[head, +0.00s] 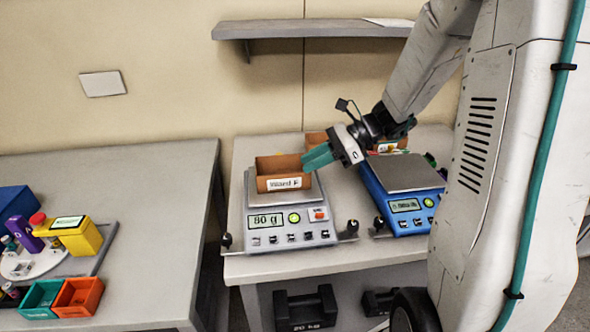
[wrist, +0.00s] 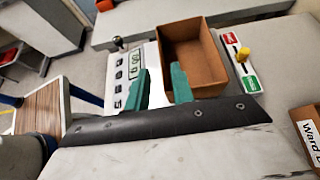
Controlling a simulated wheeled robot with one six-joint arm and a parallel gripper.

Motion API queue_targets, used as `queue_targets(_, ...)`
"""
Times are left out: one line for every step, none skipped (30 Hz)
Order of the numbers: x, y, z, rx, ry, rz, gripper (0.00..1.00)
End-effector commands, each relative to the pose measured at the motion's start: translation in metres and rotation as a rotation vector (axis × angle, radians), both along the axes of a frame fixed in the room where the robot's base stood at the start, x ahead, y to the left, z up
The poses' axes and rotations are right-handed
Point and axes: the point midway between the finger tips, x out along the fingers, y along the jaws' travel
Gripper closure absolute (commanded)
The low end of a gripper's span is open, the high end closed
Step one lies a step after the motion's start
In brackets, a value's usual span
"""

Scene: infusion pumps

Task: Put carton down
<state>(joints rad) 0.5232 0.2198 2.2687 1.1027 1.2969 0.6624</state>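A brown open-top carton (head: 283,183) with a white label sits upright on the pan of a white scale (head: 290,229), whose display reads 80 g. In the wrist view the carton (wrist: 198,58) looks empty. My gripper (head: 318,158) is at the carton's right rim, its teal fingers pointing left. In the wrist view my gripper (wrist: 160,88) has its fingers apart, one overlapping the carton's near edge and one beside it. A gap shows between them, and neither finger clearly presses on a wall.
A blue scale (head: 407,204) stands to the right, and another carton (head: 316,140) behind. A shelf (head: 320,28) hangs above. The left table (head: 150,240) holds a yellow container (head: 80,238), a green bin (head: 41,297) and an orange bin (head: 78,296). Its right part is clear.

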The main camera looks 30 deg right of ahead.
Motion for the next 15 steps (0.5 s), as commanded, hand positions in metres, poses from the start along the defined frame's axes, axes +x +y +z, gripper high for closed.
queue_targets(-0.003,-0.010,0.006,-0.002,-0.002,-0.004,0.76)
queue_targets(-0.004,-0.015,0.008,-0.002,-0.002,-0.004,0.76)
queue_targets(-0.006,-0.021,0.012,-0.002,-0.002,-0.002,0.76)
queue_targets(-0.008,-0.025,0.014,-0.002,-0.002,-0.003,0.76)
queue_targets(-0.009,-0.029,0.016,-0.002,-0.002,-0.003,0.76)
queue_targets(-0.011,-0.034,0.019,-0.002,-0.001,-0.001,0.76)
queue_targets(-0.012,-0.036,0.021,-0.002,-0.001,-0.001,0.76)
queue_targets(-0.012,-0.039,0.022,-0.001,-0.001,-0.002,0.76)
queue_targets(-0.013,-0.041,0.024,-0.001,0.000,-0.001,0.76)
queue_targets(-0.014,-0.042,0.025,-0.001,-0.001,0.001,0.76)
queue_targets(-0.015,-0.042,0.026,-0.005,-0.003,0.007,0.76)
queue_targets(-0.018,-0.040,0.028,-0.017,-0.010,0.024,0.76)
queue_targets(-0.021,-0.036,0.031,-0.032,-0.020,0.043,0.76)
queue_targets(-0.025,-0.031,0.034,-0.052,-0.031,0.070,0.76)
queue_targets(-0.032,-0.022,0.038,-0.088,-0.054,0.118,0.76)
